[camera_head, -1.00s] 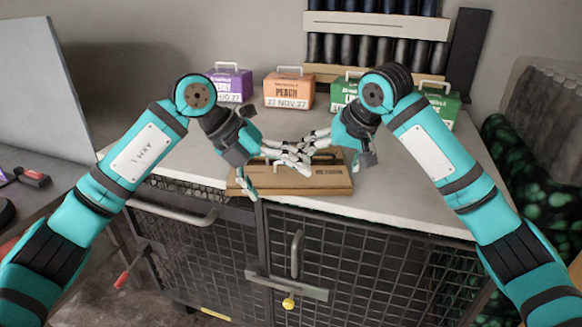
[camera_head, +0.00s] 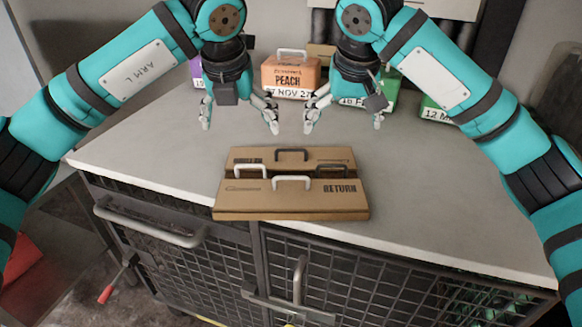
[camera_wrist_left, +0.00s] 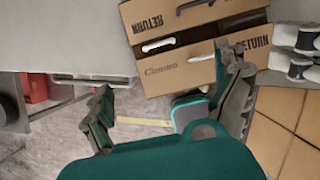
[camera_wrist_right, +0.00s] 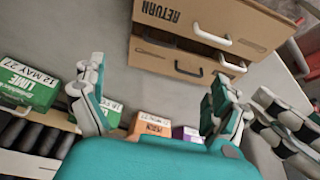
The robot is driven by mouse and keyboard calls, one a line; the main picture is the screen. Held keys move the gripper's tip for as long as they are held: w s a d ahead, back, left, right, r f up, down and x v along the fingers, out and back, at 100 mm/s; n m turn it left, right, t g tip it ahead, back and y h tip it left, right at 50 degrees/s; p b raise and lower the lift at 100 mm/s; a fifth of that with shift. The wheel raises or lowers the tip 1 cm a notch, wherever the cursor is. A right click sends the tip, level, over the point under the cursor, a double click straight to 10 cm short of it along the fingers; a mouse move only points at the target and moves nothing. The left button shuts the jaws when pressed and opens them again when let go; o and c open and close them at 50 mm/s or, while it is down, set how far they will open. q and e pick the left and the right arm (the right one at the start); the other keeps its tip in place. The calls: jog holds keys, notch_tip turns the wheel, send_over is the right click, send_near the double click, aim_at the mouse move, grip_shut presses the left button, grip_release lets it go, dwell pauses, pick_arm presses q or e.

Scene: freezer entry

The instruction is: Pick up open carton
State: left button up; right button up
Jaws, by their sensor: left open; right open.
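A brown cardboard carton (camera_head: 290,206) marked RETURN lies on the counter near its front edge. It has two long sections, front and back, with white and dark handles along the top. Whether it is empty inside is hard to tell. It also shows in the left wrist view (camera_wrist_left: 185,66) and the right wrist view (camera_wrist_right: 160,58). My left gripper (camera_head: 239,124) is open and empty, above the counter behind the carton's left half. My right gripper (camera_head: 341,126) is open and empty, behind its right half. Neither touches the carton.
A purple box (camera_head: 197,72) is at left and green boxes (camera_head: 436,109) at right. The counter (camera_head: 130,150) is clear on both sides of the carton. Mesh doors with handles (camera_head: 299,278) are below its edge.

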aim_at(250, 165)
pick_arm(q)
jog(key=x, duration=1.6)
jog(key=shift+w+a+f, duration=0.15)
jog(key=shift+a+f, duration=0.05)
jog(key=shift+f, duration=0.15)
pick_arm(e)
jog(key=x, duration=1.6)
jog(key=shift+f, duration=0.4)
pick_arm(q)
jog(key=c, duration=1.5)
pick_arm(e)
jog(key=c, duration=1.5)
